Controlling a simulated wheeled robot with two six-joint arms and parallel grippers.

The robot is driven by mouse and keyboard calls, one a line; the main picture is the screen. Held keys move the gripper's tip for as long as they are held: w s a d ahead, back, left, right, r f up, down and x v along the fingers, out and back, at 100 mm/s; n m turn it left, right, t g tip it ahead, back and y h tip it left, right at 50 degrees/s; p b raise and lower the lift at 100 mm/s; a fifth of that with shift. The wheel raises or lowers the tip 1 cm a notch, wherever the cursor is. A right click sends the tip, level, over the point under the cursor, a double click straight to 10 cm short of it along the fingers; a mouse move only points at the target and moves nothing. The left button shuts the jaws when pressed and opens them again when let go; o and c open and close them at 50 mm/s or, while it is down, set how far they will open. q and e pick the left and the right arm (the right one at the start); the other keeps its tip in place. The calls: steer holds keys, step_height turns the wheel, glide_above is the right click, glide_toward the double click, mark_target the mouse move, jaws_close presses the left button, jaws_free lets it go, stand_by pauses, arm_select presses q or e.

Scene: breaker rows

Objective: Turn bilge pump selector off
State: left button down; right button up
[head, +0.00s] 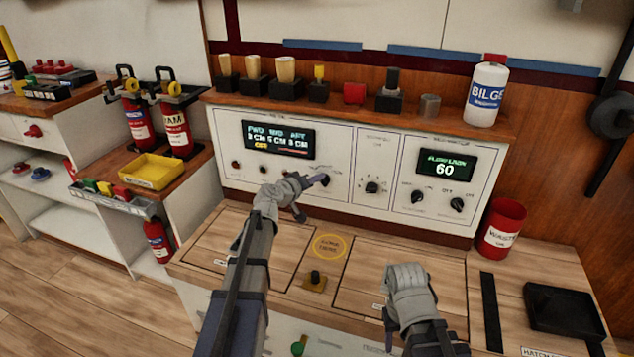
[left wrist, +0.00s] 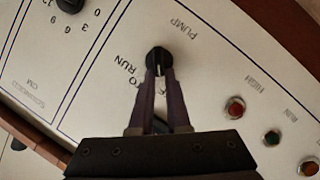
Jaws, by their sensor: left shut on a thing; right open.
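The bilge pump selector is a black rotary knob (left wrist: 158,60) under the word PUMP on the white panel. In the left wrist view its pale pointer line is nearly upright, and printed positions including RUN show beside it. My left gripper (left wrist: 158,80) is shut on the knob, one finger on each side. In the head view my left gripper (head: 312,181) reaches the right part of the left panel and partly covers the knob (head: 325,180). My right gripper (head: 405,285) hangs over the wooden counter, away from the panel; its fingertips are mostly hidden.
Coloured buttons (left wrist: 235,107) lie beside the pump knob. A red bin (head: 501,230) stands right. The counter's middle is mostly clear.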

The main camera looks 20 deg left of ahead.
arm_select(q)
steer(key=shift+f+n+h, duration=0.1)
steer(key=shift+n+h, duration=0.2)
steer(key=shift+n, duration=0.1)
stand_by(0.3)
steer(key=c, duration=0.9)
jaws_free()
steer(key=shift+a, duration=0.1)
steer(key=shift+s, duration=0.1)
steer(key=p+v, duration=0.1)
steer(key=v, duration=0.6)
steer(key=shift+s+a+p, duration=0.1)
steer(key=shift+s+p, duration=0.2)
steer(key=shift+p, duration=0.05)
